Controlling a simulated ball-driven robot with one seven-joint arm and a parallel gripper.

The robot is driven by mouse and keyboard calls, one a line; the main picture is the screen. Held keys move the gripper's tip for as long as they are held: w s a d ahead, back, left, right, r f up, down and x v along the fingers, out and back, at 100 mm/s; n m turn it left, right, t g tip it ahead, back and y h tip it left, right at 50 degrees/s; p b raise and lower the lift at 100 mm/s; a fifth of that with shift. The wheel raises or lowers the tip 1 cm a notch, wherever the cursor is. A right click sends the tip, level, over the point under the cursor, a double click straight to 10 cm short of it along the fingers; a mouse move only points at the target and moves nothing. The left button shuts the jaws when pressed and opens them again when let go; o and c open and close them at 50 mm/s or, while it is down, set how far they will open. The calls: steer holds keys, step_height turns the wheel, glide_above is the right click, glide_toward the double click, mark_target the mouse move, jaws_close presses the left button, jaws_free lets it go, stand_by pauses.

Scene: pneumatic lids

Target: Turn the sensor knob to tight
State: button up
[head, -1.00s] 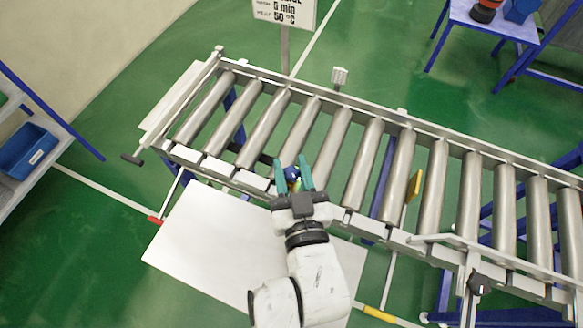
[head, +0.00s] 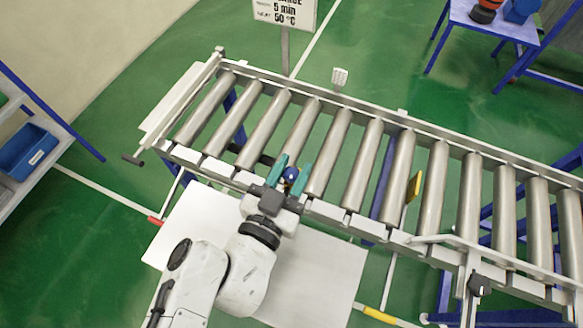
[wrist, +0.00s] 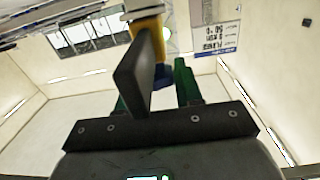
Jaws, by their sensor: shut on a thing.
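My gripper (head: 292,165) is at the near rail of the roller conveyor, its two green fingers pointing away from me. A small rounded blue piece, apparently the sensor knob (head: 291,175), sits between the fingers, and the gripper is shut on it. In the wrist view the green fingers (wrist: 155,88) flank a blue part below a yellow body (wrist: 147,27). A dark flat plate (wrist: 138,75) stands in front and hides part of it. No tight or loose marking is readable.
The roller conveyor (head: 400,125) runs across the view. A white sheet (head: 335,275) lies below its near side. A sign (head: 284,12) stands behind. A yellow piece (head: 414,187) and a black knob (head: 480,284) are farther right. A blue bin (head: 28,150) is at left.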

steer(key=shift+f+m+g+h, duration=0.15)
steer(key=shift+m+g+h, duration=0.4)
steer(key=shift+h, duration=0.35)
steer(key=shift+s+f+m+g+h, duration=0.15)
steer(key=shift+m+g+h, duration=0.1)
steer(key=shift+m+h, duration=0.35)
steer(key=o, duration=0.9)
steer(key=shift+o, duration=0.2)
steer(key=v, duration=1)
steer(key=shift+s+a, duration=0.2)
steer(key=shift+a, duration=0.1)
